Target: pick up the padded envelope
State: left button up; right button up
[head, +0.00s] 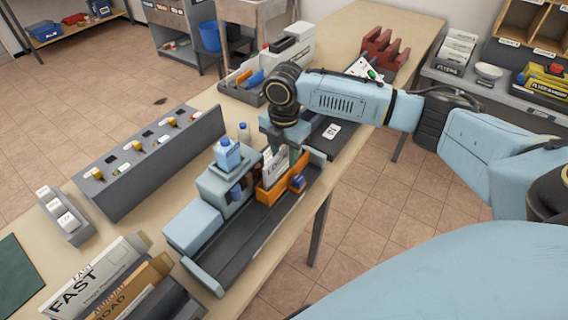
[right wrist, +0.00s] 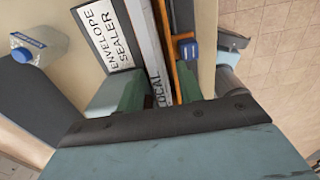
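My right gripper (head: 287,146) points down over the orange holder (head: 278,190) on the sealer's dark track. A firm grip on anything does not show. White upright pieces (head: 273,165) stand in the orange holder, partly hidden by the gripper. I cannot pick out the padded envelope with certainty; it may be hidden there. My left gripper is not in view.
The grey envelope sealer (head: 195,228) with a blue-capped bottle (head: 228,154) stands beside the holder. A sloped grey panel (head: 150,160) is to its left. FAST and ABROAD sorters (head: 98,272) are at front left. A red rack (head: 385,48) stands at the back.

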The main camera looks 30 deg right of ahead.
jog(key=shift+f, duration=0.5)
jog(key=shift+c, duration=0.2)
grip_shut()
jog(key=shift+r, duration=0.1)
